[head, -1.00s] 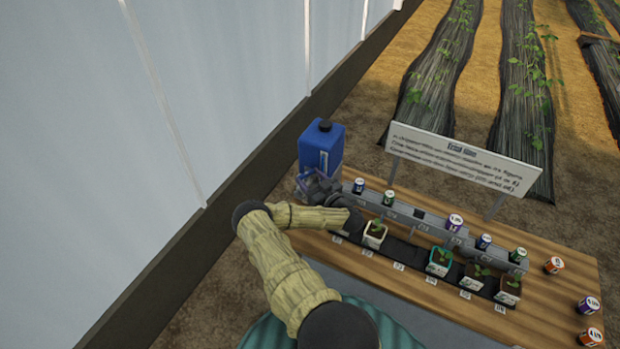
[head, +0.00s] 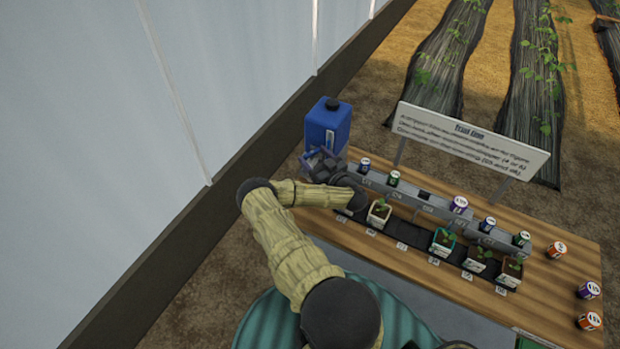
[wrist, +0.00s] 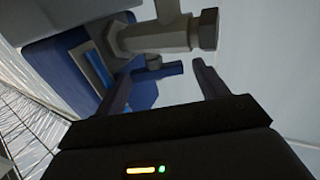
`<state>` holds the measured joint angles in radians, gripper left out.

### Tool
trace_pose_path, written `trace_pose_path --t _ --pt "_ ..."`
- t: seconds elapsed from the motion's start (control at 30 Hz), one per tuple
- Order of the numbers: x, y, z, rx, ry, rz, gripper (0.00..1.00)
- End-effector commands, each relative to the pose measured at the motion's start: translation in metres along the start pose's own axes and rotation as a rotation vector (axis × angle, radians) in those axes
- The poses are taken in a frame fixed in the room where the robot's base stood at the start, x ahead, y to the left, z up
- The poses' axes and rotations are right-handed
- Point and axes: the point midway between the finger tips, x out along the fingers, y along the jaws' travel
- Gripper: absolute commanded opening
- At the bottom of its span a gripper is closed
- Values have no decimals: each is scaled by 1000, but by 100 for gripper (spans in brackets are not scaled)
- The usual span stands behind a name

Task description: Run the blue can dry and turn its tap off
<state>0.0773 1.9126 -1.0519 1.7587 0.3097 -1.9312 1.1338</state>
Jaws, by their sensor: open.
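The blue can (head: 328,124) stands at the left end of the bench, with a dark cap on top. It also fills the upper left of the wrist view (wrist: 62,62). A grey tap body (wrist: 160,38) sticks out from it in the wrist view, with a small blue lever (wrist: 160,71) under it. My gripper (wrist: 160,85) is open, its two dark fingers on either side of the lever's line of sight; I cannot tell if they touch it. In the head view my gripper (head: 318,156) is in front of the can's lower part and hides the tap.
A grey rail (head: 410,196) with several small labelled tins runs along the bench (head: 555,285). Potted seedlings stand on a black strip in front of it. A sign (head: 470,142) stands behind. A pale wall (head: 230,80) is close on the left.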

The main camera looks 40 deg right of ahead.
Motion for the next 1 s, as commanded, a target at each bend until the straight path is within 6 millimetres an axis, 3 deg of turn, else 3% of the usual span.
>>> trace_pose_path --t 1.0 --pt "3 -12 3 -1 0 542 80"
